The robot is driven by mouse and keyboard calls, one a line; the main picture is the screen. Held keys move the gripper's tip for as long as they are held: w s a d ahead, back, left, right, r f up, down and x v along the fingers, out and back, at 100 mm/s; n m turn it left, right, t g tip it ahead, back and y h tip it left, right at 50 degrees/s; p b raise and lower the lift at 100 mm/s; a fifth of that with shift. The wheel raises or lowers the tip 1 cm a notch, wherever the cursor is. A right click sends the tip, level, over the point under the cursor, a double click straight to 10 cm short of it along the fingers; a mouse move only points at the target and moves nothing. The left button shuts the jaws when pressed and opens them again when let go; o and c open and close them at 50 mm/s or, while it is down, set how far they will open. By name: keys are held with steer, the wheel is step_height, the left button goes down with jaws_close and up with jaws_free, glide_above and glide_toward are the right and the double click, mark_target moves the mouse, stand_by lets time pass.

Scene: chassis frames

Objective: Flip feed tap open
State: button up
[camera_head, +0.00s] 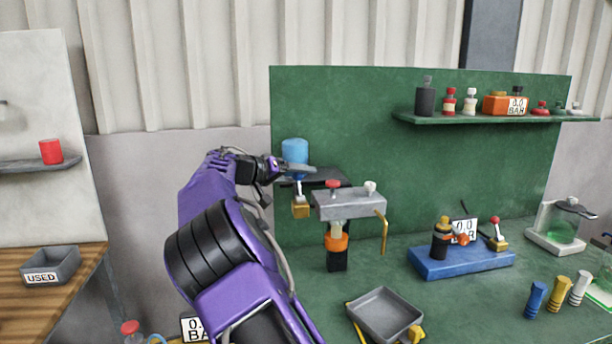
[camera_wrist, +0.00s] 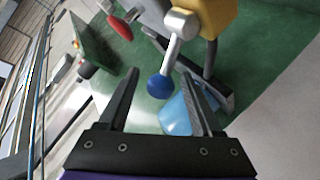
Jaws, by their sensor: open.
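The feed tap appears to be the brass-yellow valve (camera_head: 300,208) below the blue bottle (camera_head: 294,150), left of the grey manifold block. In the wrist view its yellow body (camera_wrist: 222,14) is at the top, with a silver lever (camera_wrist: 174,52) ending in a blue ball knob (camera_wrist: 160,87). My gripper (camera_head: 308,169) is beside the bottle, above the valve. In the wrist view my gripper (camera_wrist: 160,76) is open, and the knob appears between its two fingers. I cannot tell whether either finger touches it. The bottle (camera_wrist: 176,114) is partly hidden behind the right finger.
The grey manifold block (camera_head: 350,203) with red and white knobs is just right of my gripper. A dark shelf (camera_head: 325,175) is behind it on the green panel (camera_head: 420,150). A grey tray (camera_head: 385,315) and blue valve stand (camera_head: 460,262) are on the bench.

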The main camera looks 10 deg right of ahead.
steer(key=shift+x, duration=1.25)
jaws_close()
stand_by(0.5)
